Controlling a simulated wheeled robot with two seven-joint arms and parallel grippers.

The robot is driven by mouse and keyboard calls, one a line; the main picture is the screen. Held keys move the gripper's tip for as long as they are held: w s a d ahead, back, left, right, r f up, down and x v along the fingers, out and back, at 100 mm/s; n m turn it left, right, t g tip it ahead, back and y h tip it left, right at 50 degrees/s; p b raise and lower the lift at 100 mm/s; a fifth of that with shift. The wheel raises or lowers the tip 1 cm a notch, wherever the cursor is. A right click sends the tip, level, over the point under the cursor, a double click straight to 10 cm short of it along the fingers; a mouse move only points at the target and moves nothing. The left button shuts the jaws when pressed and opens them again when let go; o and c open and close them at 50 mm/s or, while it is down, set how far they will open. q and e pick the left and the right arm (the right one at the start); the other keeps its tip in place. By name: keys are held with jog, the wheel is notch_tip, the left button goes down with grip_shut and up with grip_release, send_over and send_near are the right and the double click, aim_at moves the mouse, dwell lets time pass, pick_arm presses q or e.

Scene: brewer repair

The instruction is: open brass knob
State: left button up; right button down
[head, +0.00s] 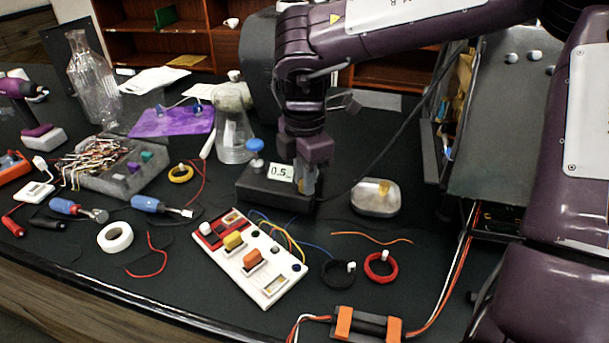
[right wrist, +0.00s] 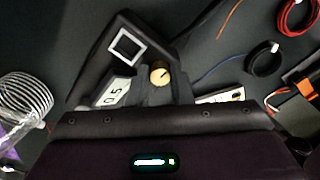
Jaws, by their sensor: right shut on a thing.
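The brass knob (right wrist: 159,73) sits on a black box with a "0.5" label. In the right wrist view it shows between the fingertips of my right gripper (right wrist: 160,84). My right gripper (head: 305,182) comes down onto the box's right end, shut on the knob. It hides the knob in the head view.
A white and red panel (head: 250,262) with coloured switches lies in front of the box. A metal tin (head: 375,200) lies to its right, a glass flask (head: 234,140) behind left. Wire coils (head: 380,267) and screwdrivers (head: 160,207) lie around. A dark cabinet (head: 500,120) borders the right.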

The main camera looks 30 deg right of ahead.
jog(key=shift+r, duration=0.1)
jog(key=c, duration=1.6)
grip_release()
jog(key=o, duration=0.3)
jog(key=shift+s, duration=0.1)
pick_arm(q)
jog(key=shift+r, duration=0.1)
pick_arm(e)
jog(key=shift+r, duration=0.1)
